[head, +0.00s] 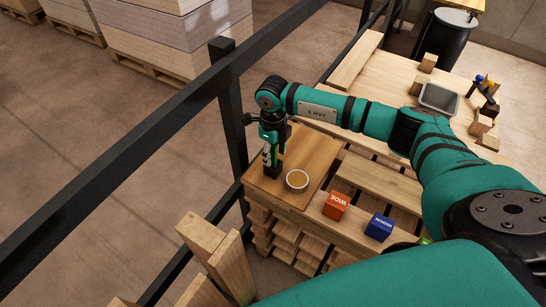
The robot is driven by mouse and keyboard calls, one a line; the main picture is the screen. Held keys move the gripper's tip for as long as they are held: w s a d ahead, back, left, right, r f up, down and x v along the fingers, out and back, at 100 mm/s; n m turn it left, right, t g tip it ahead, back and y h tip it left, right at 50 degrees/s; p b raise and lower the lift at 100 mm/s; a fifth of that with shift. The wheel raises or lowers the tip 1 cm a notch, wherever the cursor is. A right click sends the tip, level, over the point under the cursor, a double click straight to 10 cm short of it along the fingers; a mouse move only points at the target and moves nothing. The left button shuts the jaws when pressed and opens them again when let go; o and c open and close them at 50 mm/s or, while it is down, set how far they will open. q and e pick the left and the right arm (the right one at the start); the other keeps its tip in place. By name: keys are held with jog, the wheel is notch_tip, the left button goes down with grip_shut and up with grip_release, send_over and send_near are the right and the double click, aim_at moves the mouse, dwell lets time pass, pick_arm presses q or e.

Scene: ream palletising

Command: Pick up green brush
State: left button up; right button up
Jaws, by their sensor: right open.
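The green brush (274,153) appears as a narrow bright green strip directly below my right gripper, standing roughly upright at a small black holder (272,171) on a brown wooden board. My right gripper (271,146) points down over it, with the arm reaching in from the right. The jaws are open and at or around the brush's upper part; I cannot tell whether they touch it. The gripper hides much of the brush. My left gripper is not in view.
A round bowl (297,180) stands right beside the holder. An orange block (336,205) and a blue block (379,227) sit on the pallet boards. Dark railing (180,125) runs along the left. A grey tray (438,98) and wooden blocks lie farther right.

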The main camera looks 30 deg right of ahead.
jog(key=c, duration=0.8)
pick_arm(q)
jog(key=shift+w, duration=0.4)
pick_arm(e)
grip_shut()
jog(key=shift+r, duration=0.1)
